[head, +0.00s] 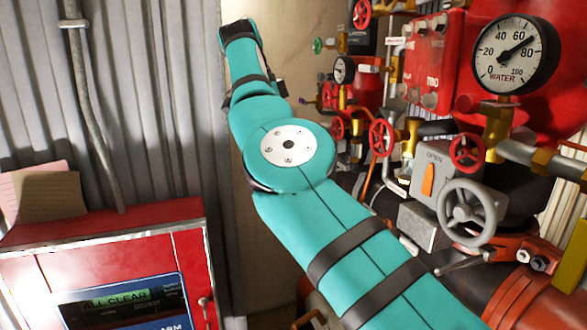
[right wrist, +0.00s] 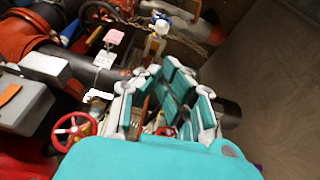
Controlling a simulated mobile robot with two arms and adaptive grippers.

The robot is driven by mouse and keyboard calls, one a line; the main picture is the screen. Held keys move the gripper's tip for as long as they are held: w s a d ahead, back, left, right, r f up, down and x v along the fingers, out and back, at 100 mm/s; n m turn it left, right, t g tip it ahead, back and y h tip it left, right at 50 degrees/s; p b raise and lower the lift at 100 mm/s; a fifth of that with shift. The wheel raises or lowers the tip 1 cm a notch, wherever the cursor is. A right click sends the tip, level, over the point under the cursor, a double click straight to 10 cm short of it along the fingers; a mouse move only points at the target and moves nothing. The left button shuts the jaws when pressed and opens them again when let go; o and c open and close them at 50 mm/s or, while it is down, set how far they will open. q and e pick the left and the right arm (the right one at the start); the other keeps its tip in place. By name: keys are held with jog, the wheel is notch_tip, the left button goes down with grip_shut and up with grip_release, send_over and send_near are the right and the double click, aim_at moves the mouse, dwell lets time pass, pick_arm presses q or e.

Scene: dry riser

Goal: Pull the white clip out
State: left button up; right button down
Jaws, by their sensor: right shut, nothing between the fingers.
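I cannot make out the white clip for certain. A small bright white piece (right wrist: 100,97) shows in the right wrist view, left of my fingers, beside the red handwheel; I cannot tell whether it is the clip. A white and blue part (right wrist: 160,22) stands beyond the fingers near a chain. My right gripper (right wrist: 172,95), with teal pads and pale joints, is shut and empty, apart from both pieces in the picture. In the head view my teal right arm crosses the middle and hides part of the pipework; its gripper does not show there. My left gripper is not in view.
A water gauge (head: 515,55), a grey handwheel (head: 467,212) and a small red handwheel (head: 381,137) crowd the right side. A red alarm cabinet (head: 110,240) stands lower left before a corrugated wall (head: 150,100). A pink tag (right wrist: 114,37) hangs above a dark pipe.

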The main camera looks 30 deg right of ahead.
jog(key=shift+s+d+f+b, duration=0.1)
jog(key=shift+s+f+b, duration=0.25)
jog(key=shift+f, duration=0.25)
jog(key=shift+s+f+b, duration=0.25)
jog(key=shift+f+b, duration=0.05)
jog(key=shift+f, duration=0.25)
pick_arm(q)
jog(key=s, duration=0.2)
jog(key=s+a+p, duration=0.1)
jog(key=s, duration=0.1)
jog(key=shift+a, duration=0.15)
pick_arm(e)
jog(key=x, duration=0.6)
jog(key=shift+d+f, duration=0.15)
jog(key=shift+f, duration=0.2)
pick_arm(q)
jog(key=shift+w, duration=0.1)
